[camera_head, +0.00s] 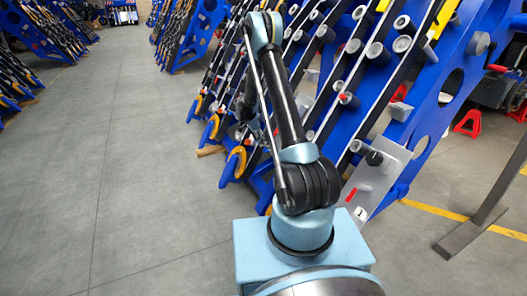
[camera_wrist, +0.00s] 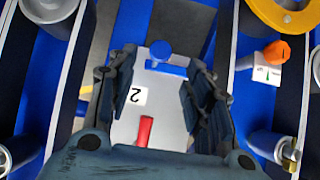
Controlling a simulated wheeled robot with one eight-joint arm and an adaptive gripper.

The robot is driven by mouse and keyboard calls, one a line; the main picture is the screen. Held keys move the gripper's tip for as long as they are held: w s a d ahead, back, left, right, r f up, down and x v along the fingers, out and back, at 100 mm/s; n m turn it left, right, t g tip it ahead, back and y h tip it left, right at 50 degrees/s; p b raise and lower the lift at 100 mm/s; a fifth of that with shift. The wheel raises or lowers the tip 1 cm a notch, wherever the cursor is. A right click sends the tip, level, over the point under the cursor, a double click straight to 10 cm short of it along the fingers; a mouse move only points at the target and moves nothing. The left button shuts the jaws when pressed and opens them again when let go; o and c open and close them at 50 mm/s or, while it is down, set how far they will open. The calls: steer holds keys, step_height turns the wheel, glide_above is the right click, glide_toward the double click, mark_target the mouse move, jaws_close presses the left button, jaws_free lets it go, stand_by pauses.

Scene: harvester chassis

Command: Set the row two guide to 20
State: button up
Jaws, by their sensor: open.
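The row two guide plate (camera_wrist: 170,108) is a grey plate in the middle of the wrist view. It bears a white label with a "2" (camera_wrist: 135,95), a red handle (camera_wrist: 145,131) and, at its upper end, a blue round knob (camera_wrist: 160,50). My gripper (camera_wrist: 157,72) is open, with one dark finger at each side of the plate in the picture. Nothing is seen between the fingers in their grasp. I cannot tell the gap to the knob or whether a finger touches the plate. No scale number is readable.
An orange knob (camera_wrist: 277,51) with a white tag lies to the right. In the head view, a similar plate marked "1" (camera_head: 387,165) stands right of my arm, on the blue slanted frame (camera_head: 433,92). Open grey floor (camera_head: 130,180) lies to the left.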

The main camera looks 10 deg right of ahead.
mark_target(265, 149)
steer(key=x, duration=0.7)
steer(key=shift+d+f, duration=0.15)
steer(key=shift+f, duration=0.25)
